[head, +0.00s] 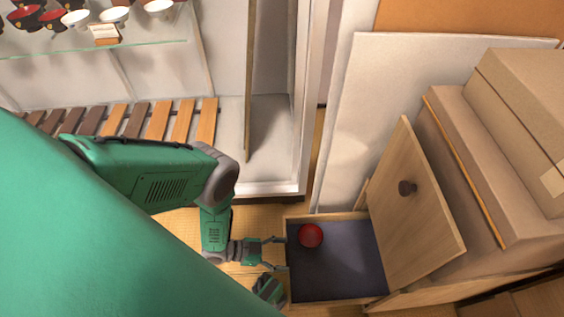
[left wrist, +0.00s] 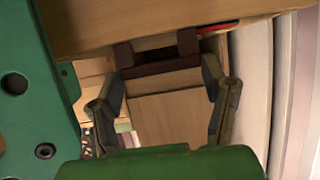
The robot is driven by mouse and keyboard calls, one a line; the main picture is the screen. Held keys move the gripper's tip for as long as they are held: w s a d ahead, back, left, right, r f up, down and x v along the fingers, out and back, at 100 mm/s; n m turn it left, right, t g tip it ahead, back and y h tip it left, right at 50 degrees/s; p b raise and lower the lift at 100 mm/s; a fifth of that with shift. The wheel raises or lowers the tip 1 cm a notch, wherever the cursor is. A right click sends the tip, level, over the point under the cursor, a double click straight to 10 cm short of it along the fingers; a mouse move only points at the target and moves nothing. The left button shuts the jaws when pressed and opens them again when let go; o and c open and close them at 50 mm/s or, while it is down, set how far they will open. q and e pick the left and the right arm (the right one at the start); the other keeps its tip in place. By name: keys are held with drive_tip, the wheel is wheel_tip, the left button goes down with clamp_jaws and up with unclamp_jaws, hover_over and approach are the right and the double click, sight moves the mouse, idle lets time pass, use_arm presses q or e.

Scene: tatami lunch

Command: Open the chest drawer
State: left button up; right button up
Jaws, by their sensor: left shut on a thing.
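The wooden chest drawer (head: 352,299) is pulled out at the lower right of the head view, and its dark inside shows. A round red thing (head: 311,235) lies in the drawer's upper left corner. My left gripper (head: 284,254) is at the drawer's left end, its front. In the left wrist view, the fingers of my left gripper (left wrist: 164,80) are on either side of a dark brown handle (left wrist: 160,66) and shut on it. The handle is hidden in the head view.
A white panel (head: 395,90) leans behind. A glass shelf (head: 95,49) with bowls is at the upper left, above a slatted rack (head: 180,120).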

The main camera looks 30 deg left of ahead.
use_arm(q)
drive_tip(key=shift+a, duration=0.1)
drive_tip(key=o, duration=1.7)
drive_tip(key=shift+o, duration=0.2)
drive_tip(key=shift+r, duration=0.1)
wheel_tip(320, 180, up, 10)
drive_tip(key=shift+a+f, duration=0.1)
drive_tip(key=shift+f, duration=0.1)
